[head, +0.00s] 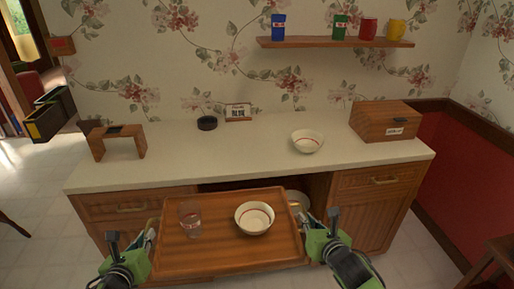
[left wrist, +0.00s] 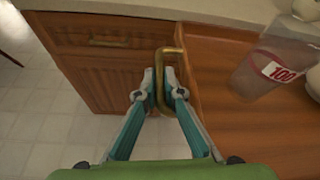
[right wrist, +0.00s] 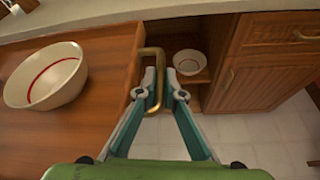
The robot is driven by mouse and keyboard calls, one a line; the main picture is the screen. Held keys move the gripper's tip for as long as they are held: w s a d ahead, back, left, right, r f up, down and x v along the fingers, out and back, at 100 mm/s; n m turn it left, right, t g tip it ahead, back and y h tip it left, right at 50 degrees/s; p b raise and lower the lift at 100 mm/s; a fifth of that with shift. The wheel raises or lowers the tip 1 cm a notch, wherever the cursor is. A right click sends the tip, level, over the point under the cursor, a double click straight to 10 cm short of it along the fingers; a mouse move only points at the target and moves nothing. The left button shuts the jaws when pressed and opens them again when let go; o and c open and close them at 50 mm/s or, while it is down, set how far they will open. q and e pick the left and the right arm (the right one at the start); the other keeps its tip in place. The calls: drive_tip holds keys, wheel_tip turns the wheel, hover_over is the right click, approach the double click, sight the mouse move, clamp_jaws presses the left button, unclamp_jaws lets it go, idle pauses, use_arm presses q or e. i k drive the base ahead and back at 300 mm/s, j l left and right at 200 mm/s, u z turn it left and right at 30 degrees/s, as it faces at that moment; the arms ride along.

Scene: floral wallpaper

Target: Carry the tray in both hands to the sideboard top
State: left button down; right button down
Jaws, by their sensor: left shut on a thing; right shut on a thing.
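The wooden tray (head: 228,252) is held level in front of the sideboard, lower than its pale top (head: 240,160). A clear cup (head: 190,219) and a white bowl with a red line (head: 254,217) stand on it. The cup also shows in the left wrist view (left wrist: 272,72), with a red "100" label. My left gripper (head: 150,235) is shut on the left brass handle (left wrist: 161,80). My right gripper (head: 308,225) is shut on the right brass handle (right wrist: 154,80). The bowl shows in the right wrist view (right wrist: 45,78).
On the sideboard top stand a small wooden stand (head: 117,141), a dark round dish (head: 207,123), a sign (head: 238,112), another bowl (head: 307,141) and a wooden box (head: 385,121). The front middle of the top is clear. A bowl (right wrist: 189,62) sits in the open compartment below.

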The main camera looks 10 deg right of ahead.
sight(214, 149)
drive_tip(key=i+j, duration=0.1)
drive_tip(key=i, duration=0.65)
drive_tip(key=i+j, duration=0.1)
drive_tip(key=i, duration=0.65)
